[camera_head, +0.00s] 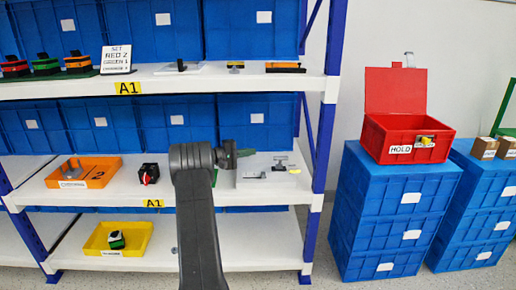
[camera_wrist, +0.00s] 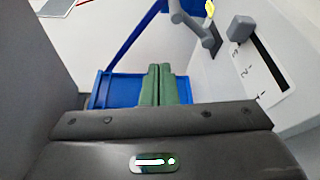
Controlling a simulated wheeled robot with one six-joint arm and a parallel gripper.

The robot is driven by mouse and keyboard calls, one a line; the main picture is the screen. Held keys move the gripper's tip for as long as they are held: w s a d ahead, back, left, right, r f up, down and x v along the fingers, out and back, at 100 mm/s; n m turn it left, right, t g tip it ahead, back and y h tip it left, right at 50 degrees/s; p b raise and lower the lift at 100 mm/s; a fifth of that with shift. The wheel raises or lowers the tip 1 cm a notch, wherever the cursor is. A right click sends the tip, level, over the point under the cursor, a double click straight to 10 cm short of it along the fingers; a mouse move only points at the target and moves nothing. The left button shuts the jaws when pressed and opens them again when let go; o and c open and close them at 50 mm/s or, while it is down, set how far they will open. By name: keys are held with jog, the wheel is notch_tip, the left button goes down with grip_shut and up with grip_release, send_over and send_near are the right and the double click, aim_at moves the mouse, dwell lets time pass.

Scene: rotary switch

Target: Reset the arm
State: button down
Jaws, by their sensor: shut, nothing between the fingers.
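My arm (camera_head: 196,220) rises from the bottom middle of the head view. My gripper (camera_head: 236,155) points right, in front of the middle shelf of the rack. In the wrist view the two green fingers of my gripper (camera_wrist: 161,72) lie together, with nothing between them. A grey-white device with a slotted, numbered face and a grey knob (camera_wrist: 240,28) is at the upper right of the wrist view. A grey lever-like part (camera_wrist: 196,24) is just left of it. The fingers appear apart from both.
The middle shelf (camera_head: 120,190) holds an orange tray (camera_head: 83,172), a black-and-red device (camera_head: 149,174) and a white plate (camera_head: 268,176) with grey parts. A yellow bin (camera_head: 117,238) is below. An open red box (camera_head: 406,136) stands on blue crates (camera_head: 385,215) at right.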

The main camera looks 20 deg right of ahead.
jog(key=shift+a+f, duration=0.1)
jog(key=shift+a, duration=0.15)
